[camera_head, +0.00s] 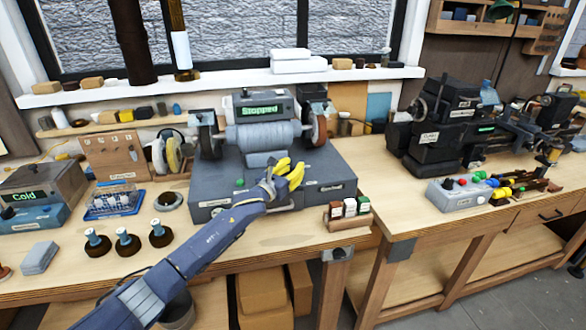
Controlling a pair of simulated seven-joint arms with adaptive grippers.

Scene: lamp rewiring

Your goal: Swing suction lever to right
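My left gripper (289,171) has yellow fingers. It is over the front of the grey grinder base (335,170), close to its front panel. The fingers lie close together in this view, and I cannot tell whether they are open or shut or touch anything. The grinder (262,135) has a wheel at each end and a display (260,111) reading "Stopped". A green button (239,183) sits on the base's front, left of the gripper. I cannot make out a suction lever; the gripper and forearm cover part of the front panel. My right gripper is not in view.
A wooden rack of small boxes (348,213) stands right of the gripper at the bench's front edge. Three dark round holders (127,244) with vials and a blue tray (114,200) are at left. A dark lathe-like machine (440,125) stands on the right bench.

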